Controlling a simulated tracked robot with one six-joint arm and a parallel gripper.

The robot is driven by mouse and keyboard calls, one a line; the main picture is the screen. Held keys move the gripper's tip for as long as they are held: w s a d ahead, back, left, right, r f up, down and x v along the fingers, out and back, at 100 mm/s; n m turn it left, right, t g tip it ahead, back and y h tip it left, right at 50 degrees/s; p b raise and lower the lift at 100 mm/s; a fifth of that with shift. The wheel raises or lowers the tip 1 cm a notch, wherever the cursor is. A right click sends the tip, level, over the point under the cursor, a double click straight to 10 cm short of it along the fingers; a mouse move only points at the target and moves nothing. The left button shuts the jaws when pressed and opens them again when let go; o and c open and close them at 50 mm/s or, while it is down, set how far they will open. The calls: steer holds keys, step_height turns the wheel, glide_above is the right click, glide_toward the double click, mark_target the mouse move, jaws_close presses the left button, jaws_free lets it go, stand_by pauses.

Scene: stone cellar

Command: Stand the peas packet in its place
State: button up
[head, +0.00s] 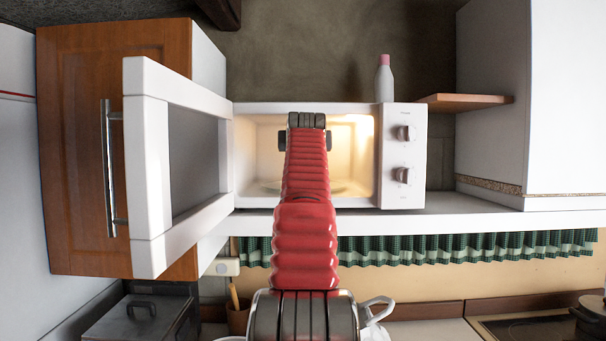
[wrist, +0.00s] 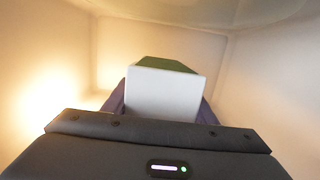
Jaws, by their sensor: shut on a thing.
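My gripper (wrist: 160,102) is shut on a box-shaped packet (wrist: 165,92), taken to be the peas packet, with a white face toward the camera and a green side above. Dark fingers show at both sides of it. The packet is inside the lit, pale cavity of the microwave (head: 402,190); whether it touches the floor there I cannot tell. In the head view my red arm reaches straight into the microwave, and its dark end (head: 306,122) hides the packet and the fingers.
The microwave door (head: 147,170) stands wide open on the left, before a wooden cupboard door (head: 75,150). A glass turntable (head: 345,187) shows low in the cavity. A white bottle with a pink cap (head: 384,82) stands on top at the right. A green checked curtain (head: 450,250) hangs below the shelf.

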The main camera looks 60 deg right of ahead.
steer(key=shift+w+d, duration=0.15)
steer(key=shift+d, duration=0.15)
steer(key=shift+f, duration=1.45)
steer(key=shift+f, duration=0.15)
steer(key=shift+f, duration=1.4)
steer(key=shift+w+d+f, duration=0.1)
steer(key=shift+d+f, duration=0.05)
steer(key=shift+f, duration=0.3)
steer(key=shift+f, duration=0.1)
steer(key=o, duration=1.3)
steer(key=shift+o, duration=0.2)
